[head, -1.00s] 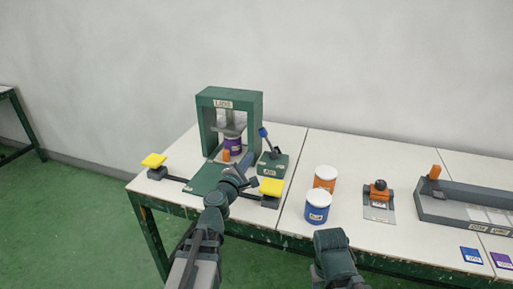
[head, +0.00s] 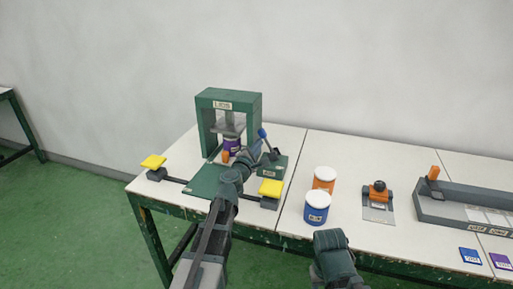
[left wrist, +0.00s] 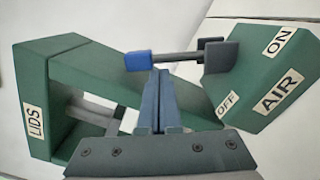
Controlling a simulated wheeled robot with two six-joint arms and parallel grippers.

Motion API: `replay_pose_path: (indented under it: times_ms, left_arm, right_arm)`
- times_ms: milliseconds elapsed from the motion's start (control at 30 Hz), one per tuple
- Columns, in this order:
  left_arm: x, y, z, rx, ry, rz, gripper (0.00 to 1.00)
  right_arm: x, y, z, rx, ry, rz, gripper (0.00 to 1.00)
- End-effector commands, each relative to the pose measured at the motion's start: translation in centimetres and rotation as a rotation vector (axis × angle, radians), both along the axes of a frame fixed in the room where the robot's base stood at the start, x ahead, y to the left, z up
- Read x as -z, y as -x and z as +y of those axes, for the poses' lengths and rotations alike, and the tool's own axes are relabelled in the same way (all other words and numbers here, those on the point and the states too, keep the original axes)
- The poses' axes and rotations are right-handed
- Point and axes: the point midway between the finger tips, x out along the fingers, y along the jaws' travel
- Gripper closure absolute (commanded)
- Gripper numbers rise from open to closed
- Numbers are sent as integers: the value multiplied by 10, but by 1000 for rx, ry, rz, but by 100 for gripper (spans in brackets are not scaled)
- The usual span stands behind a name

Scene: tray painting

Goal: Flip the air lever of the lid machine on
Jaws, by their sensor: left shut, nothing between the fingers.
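The green lid machine (head: 228,99), labelled LIDS, stands at the back left of the table. Beside it is the green air box (head: 277,170), whose AIR, ON and OFF labels show in the left wrist view (left wrist: 283,91). Its air lever (head: 267,144) leans up and to the left, with a blue knob (left wrist: 138,60). My left gripper (head: 257,147) is shut and empty. In the left wrist view its fingertips (left wrist: 160,74) appear right at the lever's shaft near the knob; I cannot tell whether they touch. My right gripper is not visible.
A purple can (head: 231,151) stands in the machine. Yellow pads (head: 153,161) and (head: 271,187) flank its front. An orange can (head: 324,173) and a blue can (head: 316,214) stand to the right.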

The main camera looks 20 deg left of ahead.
Motion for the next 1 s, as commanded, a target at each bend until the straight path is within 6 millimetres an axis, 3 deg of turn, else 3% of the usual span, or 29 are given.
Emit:
replay_pose_path:
  times_ms: [567, 1000]
  left_arm:
    - [-6, 1, -6, 1, -101, -4, 100]
    - [-20, 2, -27, 3, -433, -16, 100]
  right_arm:
    - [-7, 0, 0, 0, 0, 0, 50]
    - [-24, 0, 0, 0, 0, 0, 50]
